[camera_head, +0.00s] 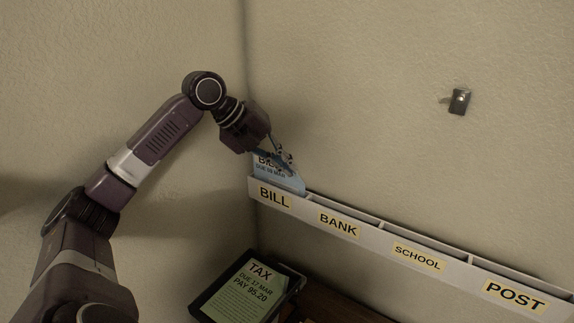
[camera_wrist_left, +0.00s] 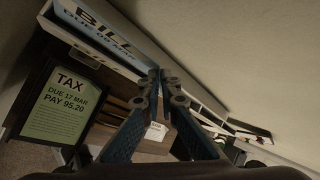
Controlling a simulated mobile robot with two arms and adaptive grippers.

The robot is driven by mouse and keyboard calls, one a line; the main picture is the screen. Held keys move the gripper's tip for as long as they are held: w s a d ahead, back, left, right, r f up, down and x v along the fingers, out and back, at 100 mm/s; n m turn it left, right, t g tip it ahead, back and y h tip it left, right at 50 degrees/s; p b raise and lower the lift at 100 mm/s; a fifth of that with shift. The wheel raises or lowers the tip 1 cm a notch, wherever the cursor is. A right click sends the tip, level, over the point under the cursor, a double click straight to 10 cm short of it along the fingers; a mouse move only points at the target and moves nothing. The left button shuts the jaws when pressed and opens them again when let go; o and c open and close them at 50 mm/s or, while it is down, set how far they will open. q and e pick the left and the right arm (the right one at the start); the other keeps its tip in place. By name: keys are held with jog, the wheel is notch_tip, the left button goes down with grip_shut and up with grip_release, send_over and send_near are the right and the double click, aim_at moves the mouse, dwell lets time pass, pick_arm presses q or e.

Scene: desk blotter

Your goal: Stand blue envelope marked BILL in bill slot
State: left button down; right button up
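The blue envelope marked BILL (camera_head: 289,181) stands in the leftmost slot of the wall rack, behind the BILL label (camera_head: 274,197). Its lower part is hidden by the rack front and its upper part is partly covered by my gripper. My left gripper (camera_head: 284,163) is at the envelope's upper right edge. In the left wrist view the fingertips of this gripper (camera_wrist_left: 162,80) are close together at the edge of the envelope (camera_wrist_left: 97,27) and look shut on it. My right gripper is in neither view.
The long white rack (camera_head: 370,240) runs right along the wall, with BANK, SCHOOL and POST slots. A dark-framed green TAX sheet (camera_head: 247,290) stands below the rack at left. A small dark fitting (camera_head: 459,101) is on the wall. The wall above the rack is otherwise clear.

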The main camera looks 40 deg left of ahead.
pick_arm(q)
jog(key=shift+f+b, duration=0.7)
jog(key=shift+f, duration=0.3)
jog(key=c, duration=2.1)
grip_release()
jog(key=shift+r, duration=0.1)
jog(key=shift+r, duration=4.95)
